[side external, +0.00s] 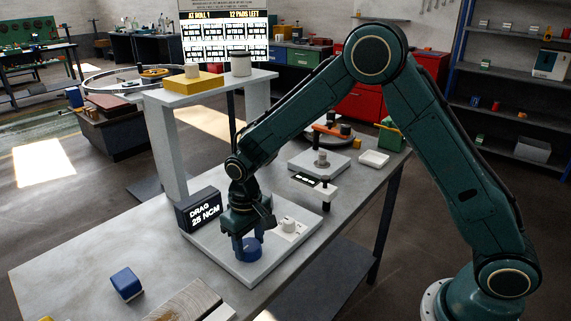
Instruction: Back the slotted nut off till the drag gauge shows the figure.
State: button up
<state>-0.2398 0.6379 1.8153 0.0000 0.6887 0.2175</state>
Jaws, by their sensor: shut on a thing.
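The drag gauge (199,210) is a dark box at the back left of a pale plate (250,278); its face reads "DRAG 25 NCM". My gripper (248,243) points down over the plate, just right of the gauge. It is shut on a blue round piece (249,252) low at the plate. I see no slot on this piece, so I cannot tell whether it is the slotted nut; the fingers hide much of it. A white knob (288,224) on a light marked base stands on the plate, right of my gripper.
A blue block (126,284) and a wooden board (192,302) lie at the front of the bench. Behind the plate stand a small post with a dark label (306,180), a grey fixture (320,163) and a white dish (374,159). A raised white shelf (211,88) rises behind the gauge.

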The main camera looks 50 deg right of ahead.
aim_at(249, 244)
jog(key=n, duration=0.3)
jog(key=shift+n, duration=2.3)
jog(key=o, duration=1)
jog(key=shift+c, duration=0.2)
jog(key=shift+r, duration=0.15)
notch_tip(249, 244, up, 14)
jog(key=shift+f, duration=0.2)
